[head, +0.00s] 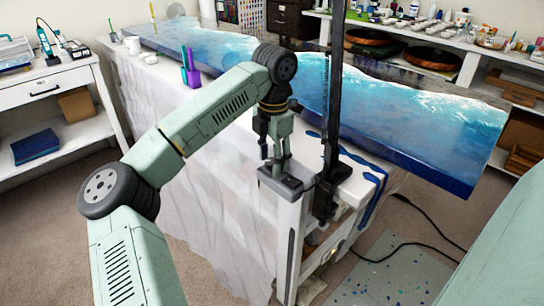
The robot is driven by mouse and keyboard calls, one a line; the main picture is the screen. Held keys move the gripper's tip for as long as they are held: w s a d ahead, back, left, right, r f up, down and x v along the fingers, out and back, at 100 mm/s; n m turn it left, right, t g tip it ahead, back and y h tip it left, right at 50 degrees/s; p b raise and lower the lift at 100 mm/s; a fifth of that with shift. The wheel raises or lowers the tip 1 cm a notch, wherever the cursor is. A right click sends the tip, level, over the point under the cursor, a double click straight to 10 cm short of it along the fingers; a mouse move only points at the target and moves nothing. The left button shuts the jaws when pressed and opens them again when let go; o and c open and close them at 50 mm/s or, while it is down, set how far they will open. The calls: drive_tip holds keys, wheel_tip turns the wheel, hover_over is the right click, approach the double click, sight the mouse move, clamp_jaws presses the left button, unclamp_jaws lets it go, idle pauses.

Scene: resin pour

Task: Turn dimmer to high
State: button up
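A small dark box (291,187), which looks like the dimmer, sits on the near end of the white-draped worktable. A dark cable runs from it beside a black upright post. My gripper (274,161) points down just above this box, with its fingertips close to the box's top. I cannot tell whether they touch it. The fingers overlap from this angle, so whether they are open or shut is unclear. The box's knob or slider and its setting are too small or hidden to make out.
A long blue-and-white resin slab (400,120) lies along the worktable. The black post (331,110) stands right beside my gripper. Purple and green items (190,75) stand on the draped table. A white side table (55,85) is at left. A black cable crosses the floor at right.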

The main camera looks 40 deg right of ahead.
clamp_jaws()
idle(0.3)
drive_tip(key=shift+m, duration=0.3)
drive_tip(key=m, duration=0.4)
drive_tip(key=shift+m, duration=0.3)
drive_tip(key=m, duration=0.4)
drive_tip(key=m+p, duration=0.1)
drive_tip(key=m, duration=0.4)
drive_tip(key=shift+m, duration=0.4)
drive_tip(key=m, duration=0.4)
drive_tip(key=shift+a+m+p, duration=0.1)
drive_tip(key=shift+m+p, duration=0.25)
drive_tip(key=shift+m, duration=0.05)
drive_tip(key=shift+g, duration=0.3)
